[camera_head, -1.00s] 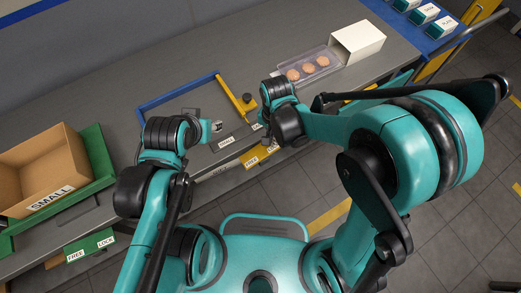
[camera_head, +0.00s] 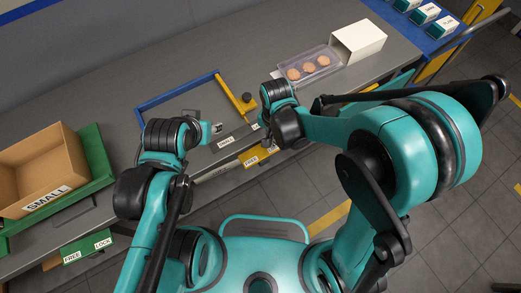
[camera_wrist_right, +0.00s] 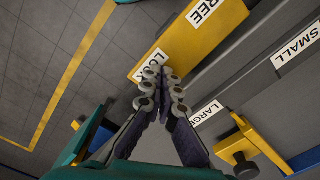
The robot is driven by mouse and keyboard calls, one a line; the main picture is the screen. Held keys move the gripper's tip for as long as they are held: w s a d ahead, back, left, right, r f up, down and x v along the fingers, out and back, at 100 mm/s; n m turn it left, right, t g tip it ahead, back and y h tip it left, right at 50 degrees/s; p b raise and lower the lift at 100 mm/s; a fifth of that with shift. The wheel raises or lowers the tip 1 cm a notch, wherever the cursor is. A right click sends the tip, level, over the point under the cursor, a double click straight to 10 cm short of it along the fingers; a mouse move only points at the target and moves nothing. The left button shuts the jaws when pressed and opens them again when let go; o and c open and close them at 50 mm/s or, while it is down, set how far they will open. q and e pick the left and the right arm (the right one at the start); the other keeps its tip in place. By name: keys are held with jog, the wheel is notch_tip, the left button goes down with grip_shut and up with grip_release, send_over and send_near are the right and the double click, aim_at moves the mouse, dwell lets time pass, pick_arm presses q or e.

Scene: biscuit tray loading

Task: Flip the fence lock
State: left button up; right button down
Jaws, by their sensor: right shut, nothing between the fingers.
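A yellow plate marked FREE and LOCK (camera_head: 246,164) is on the table's front edge; in the right wrist view the yellow plate (camera_wrist_right: 180,42) fills the top middle. My right gripper (camera_head: 264,143) is shut and empty. In the right wrist view its fingertips (camera_wrist_right: 162,72) are together, over or against the plate's LOCK end; contact cannot be told. The lock's lever is not clearly visible. The fence's yellow arm with a knob (camera_head: 247,98) stands behind. My left gripper (camera_head: 215,128) is over the table, left of the plate; its opening is too small to tell.
A blue fence bar (camera_head: 175,92) borders the bare table. An open cardboard box (camera_head: 68,160) sits in a green frame at left, above a green FREE/LOCK plate (camera_head: 88,248). A clear tray of biscuits (camera_head: 288,68) and a white carton (camera_head: 358,42) stand at the back right.

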jog(key=shift+f, duration=0.3)
jog(key=shift+r, duration=0.1)
notch_tip(320, 180, up, 7)
jog(key=p, duration=0.5)
dwell(0.4)
dwell(0.4)
jog(key=s+d+r+n+t, duration=0.2)
jog(key=d+r, duration=0.4)
jog(key=d, duration=0.3)
jog(key=s+d+r+n+t, duration=0.2)
jog(key=s+d+r+t, duration=0.1)
jog(key=d+r+t, duration=0.2)
jog(key=d+r, duration=0.2)
jog(key=d, duration=0.2)
jog(key=shift+r+n, duration=0.2)
jog(key=shift+n, duration=0.2)
